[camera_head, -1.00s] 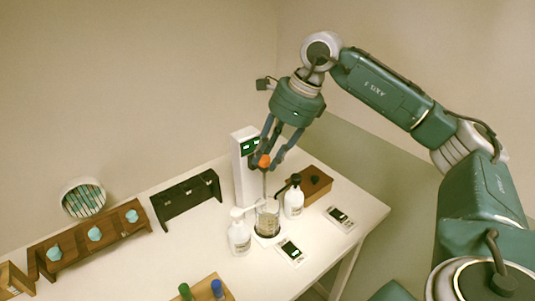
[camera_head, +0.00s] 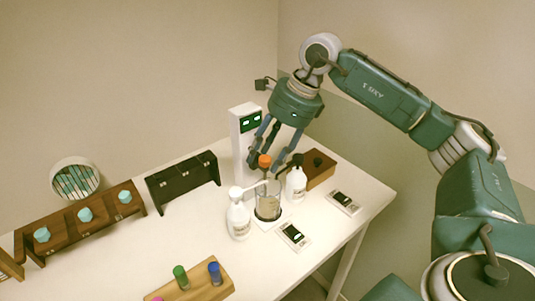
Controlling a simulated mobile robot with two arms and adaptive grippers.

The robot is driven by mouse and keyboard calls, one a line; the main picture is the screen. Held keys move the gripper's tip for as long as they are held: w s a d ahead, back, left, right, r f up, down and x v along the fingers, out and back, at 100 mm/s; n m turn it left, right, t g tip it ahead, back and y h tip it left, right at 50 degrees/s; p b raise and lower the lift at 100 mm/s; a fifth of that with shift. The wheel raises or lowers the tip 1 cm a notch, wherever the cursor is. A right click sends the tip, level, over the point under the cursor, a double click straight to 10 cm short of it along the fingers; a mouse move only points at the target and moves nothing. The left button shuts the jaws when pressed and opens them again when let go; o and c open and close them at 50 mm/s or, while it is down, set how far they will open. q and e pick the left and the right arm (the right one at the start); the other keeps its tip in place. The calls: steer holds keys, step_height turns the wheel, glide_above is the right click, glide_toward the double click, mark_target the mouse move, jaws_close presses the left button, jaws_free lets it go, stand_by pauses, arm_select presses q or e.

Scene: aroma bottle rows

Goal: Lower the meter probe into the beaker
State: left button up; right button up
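The meter probe has an orange top (camera_head: 264,161) and a thin stem that runs down toward the beaker. My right gripper (camera_head: 266,167) is at the orange top, with a finger on either side, and appears shut on it. The clear glass beaker (camera_head: 268,208) stands just below, on a pale base in front of the white meter tower (camera_head: 245,145). The stem lines up with the beaker mouth, and its lower end looks to be within the glass. How deep it reaches is hard to tell. My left gripper is out of view.
Two small meters (camera_head: 293,235) lie in front and to the right. A black rack (camera_head: 184,183), wooden racks (camera_head: 85,222) and a vial block (camera_head: 198,287) lie left. Table space left of centre is clear.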

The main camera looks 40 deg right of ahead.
steer(key=shift+s+d+r, duration=0.15)
steer(key=shift+r, duration=0.15)
steer(key=v, duration=1.1)
steer(key=shift+r, duration=0.1)
steer(key=shift+c, duration=0.3)
